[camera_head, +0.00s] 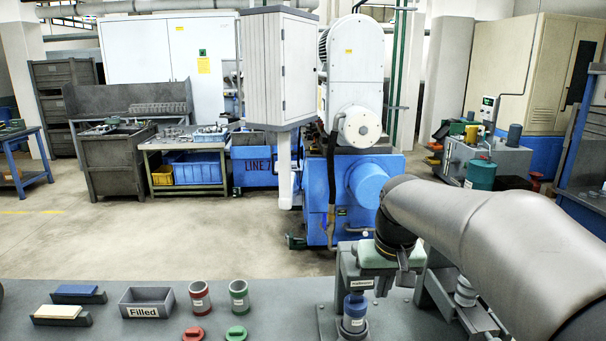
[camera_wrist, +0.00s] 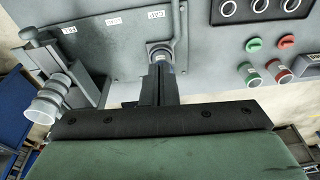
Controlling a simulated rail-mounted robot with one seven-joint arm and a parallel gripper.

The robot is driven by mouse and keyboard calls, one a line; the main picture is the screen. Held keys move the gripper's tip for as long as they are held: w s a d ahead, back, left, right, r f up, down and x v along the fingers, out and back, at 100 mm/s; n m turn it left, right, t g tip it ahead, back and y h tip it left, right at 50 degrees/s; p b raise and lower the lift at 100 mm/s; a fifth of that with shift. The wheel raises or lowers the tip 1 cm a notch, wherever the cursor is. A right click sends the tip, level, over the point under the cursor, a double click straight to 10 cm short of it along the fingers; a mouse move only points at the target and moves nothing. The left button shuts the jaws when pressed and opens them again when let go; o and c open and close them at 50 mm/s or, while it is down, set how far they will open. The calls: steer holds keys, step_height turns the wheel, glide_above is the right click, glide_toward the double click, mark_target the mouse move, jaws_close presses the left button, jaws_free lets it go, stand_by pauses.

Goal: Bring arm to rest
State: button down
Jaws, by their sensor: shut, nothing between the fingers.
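My arm reaches in from the right in the head view, bent down above the grey workbench (camera_head: 250,285). Whether the fingertips touch anything is unclear.
A blue-ringed cylinder (camera_head: 355,311) stands by the stand. At the left are a "Filled" bin (camera_head: 147,302), a red cup (camera_head: 200,298), a green cup (camera_head: 239,297), two caps and two blocks. The bench between is clear.

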steer(key=s+f, duration=0.6)
steer(key=s, duration=0.4)
steer(key=s+f+g+b, duration=0.1)
steer(key=s+f, duration=0.5)
steer(key=s, duration=0.5)
steer(key=shift+s, duration=0.2)
steer(key=shift+a, duration=0.1)
